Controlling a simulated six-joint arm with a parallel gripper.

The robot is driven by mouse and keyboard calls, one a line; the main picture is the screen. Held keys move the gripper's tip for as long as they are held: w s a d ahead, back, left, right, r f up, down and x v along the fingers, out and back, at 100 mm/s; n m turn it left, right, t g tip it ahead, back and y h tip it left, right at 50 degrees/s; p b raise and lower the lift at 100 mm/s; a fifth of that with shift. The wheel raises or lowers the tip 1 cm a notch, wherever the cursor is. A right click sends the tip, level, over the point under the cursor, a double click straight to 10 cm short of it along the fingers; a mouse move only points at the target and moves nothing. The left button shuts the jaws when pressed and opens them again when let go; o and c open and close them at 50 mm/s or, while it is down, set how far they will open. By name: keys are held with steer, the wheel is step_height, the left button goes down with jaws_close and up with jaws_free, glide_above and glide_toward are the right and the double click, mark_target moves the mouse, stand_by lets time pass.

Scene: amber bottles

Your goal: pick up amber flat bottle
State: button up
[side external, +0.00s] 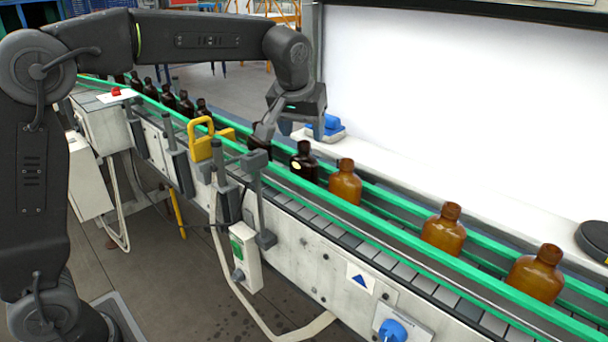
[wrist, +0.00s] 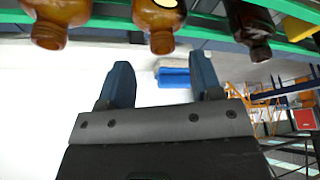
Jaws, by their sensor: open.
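Several amber bottles stand upright in a row on the conveyor. In the side external view, a dark-looking bottle with a pale spot (side external: 304,168) stands just right of my gripper (side external: 272,127), with a clear amber bottle (side external: 345,184) beside it. A darker bottle (side external: 258,142) stands partly hidden under the gripper. I cannot tell which one is the flat bottle. In the wrist view, my gripper (wrist: 160,82) is open and empty. The spotted bottle (wrist: 158,34) lies beyond the gap between the fingers, an amber bottle (wrist: 55,15) to its left and a dark one (wrist: 257,32) to its right.
Green rails (side external: 400,240) run along both sides of the conveyor. More amber bottles (side external: 443,231) stand to the right and dark ones (side external: 186,105) farther back left. A yellow bracket (side external: 203,146) and grey sensor posts line the near side. A blue object (side external: 330,124) sits behind.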

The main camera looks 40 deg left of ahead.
mark_target(304, 143)
steer(key=x, duration=0.4)
steer(key=shift+a+f, duration=0.2)
steer(key=shift+f, duration=0.15)
jaws_close()
